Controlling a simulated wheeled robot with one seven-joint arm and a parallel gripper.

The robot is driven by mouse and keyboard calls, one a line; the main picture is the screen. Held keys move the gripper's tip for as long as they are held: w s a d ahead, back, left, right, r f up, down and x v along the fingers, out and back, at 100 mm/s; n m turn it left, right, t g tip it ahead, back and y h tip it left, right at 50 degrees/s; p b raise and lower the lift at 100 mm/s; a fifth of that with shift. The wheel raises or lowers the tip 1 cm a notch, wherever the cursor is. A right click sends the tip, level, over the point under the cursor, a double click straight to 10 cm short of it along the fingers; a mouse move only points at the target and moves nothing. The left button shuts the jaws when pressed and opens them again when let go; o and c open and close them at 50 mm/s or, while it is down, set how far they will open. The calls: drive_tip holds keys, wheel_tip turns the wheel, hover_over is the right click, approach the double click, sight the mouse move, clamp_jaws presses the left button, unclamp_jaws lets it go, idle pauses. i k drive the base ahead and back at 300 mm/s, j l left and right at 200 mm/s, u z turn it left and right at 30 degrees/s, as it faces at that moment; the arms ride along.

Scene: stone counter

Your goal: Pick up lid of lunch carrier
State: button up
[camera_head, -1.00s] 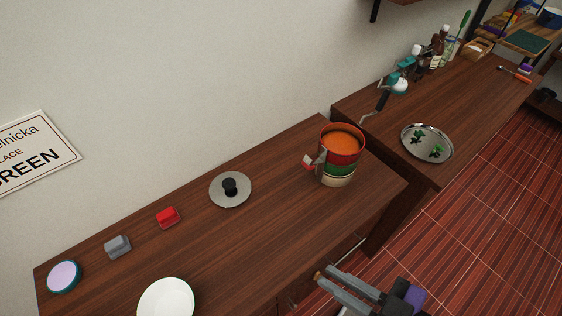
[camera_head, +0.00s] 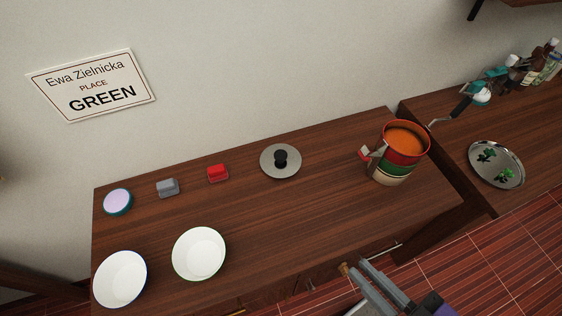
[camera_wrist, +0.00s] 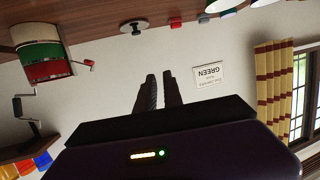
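The lid (camera_head: 282,171) is a round grey metal disc with a black knob. It lies flat on the wooden counter, left of the lunch carrier, and also shows at the top of the wrist view (camera_wrist: 134,22). The lunch carrier (camera_head: 403,158) is a striped red, green and cream pot with a clasp on its left side. It stands upright with its top open, showing orange inside. My gripper (camera_head: 354,267) is at the bottom of the head view, in front of the counter and away from the lid. In the wrist view its fingers (camera_wrist: 160,76) are close together with nothing between them.
Two white bowls (camera_head: 199,254) (camera_head: 121,279) are at the counter's front left. A red block (camera_head: 217,173), grey block (camera_head: 167,187) and teal-rimmed round item (camera_head: 118,201) line the back. A metal tray (camera_head: 499,177) is on the right counter. The counter between lid and carrier is clear.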

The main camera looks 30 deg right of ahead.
sight(279, 160)
drive_tip(key=i+j+z, duration=0.2)
drive_tip(key=j+z, duration=0.2)
drive_tip(key=j, duration=0.7)
drive_tip(key=j+z, duration=0.4)
drive_tip(key=j, duration=0.65)
